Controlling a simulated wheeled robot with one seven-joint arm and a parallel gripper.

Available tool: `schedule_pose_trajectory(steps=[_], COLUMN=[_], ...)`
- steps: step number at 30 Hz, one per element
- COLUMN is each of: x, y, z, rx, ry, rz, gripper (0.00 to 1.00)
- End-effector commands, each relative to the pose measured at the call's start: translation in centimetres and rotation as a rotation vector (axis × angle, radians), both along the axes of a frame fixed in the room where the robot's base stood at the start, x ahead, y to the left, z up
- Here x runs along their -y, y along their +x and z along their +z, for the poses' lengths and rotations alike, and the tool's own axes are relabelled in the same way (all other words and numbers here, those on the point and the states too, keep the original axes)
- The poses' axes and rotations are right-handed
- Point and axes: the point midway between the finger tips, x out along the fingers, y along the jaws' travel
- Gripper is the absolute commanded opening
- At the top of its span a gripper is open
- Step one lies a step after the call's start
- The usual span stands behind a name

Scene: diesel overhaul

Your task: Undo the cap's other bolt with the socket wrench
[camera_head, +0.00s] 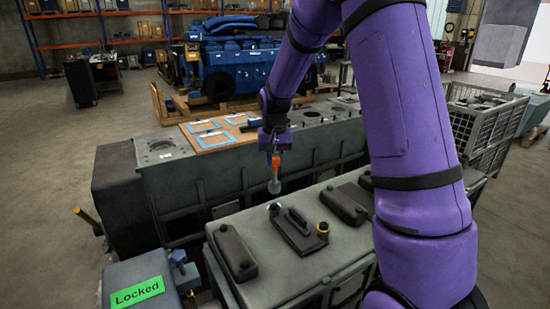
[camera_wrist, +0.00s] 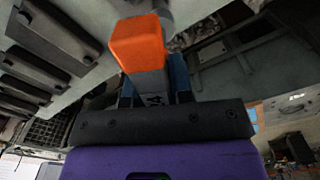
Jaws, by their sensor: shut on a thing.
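My gripper (camera_head: 275,150) points down above the grey engine block (camera_head: 350,245) and is shut on the socket wrench (camera_head: 274,172). The wrench hangs upright, with an orange handle and a grey lower end. In the wrist view its orange handle (camera_wrist: 140,42) stands out between my fingers (camera_wrist: 156,90). The dark cap with a raised grip (camera_head: 298,231) lies on the block below. The wrist view hides the socket's tip.
Similar dark covers lie either side, one at left (camera_head: 234,250) and one at right (camera_head: 345,206). A box with a green "Locked" label (camera_head: 138,292) stands at front left. Behind is a long grey block (camera_head: 165,150) with blue-framed sheets. A wire cage (camera_head: 485,130) stands right.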

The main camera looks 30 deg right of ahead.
Motion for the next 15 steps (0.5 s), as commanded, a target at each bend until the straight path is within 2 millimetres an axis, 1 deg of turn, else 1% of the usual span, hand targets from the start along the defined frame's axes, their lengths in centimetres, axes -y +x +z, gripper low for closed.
schedule_pose_trajectory(steps=[15], x=[-0.20], y=[0.21], z=[-1.05], rx=[0.001], ry=[0.003], rz=[-0.679], gripper=[0.00])
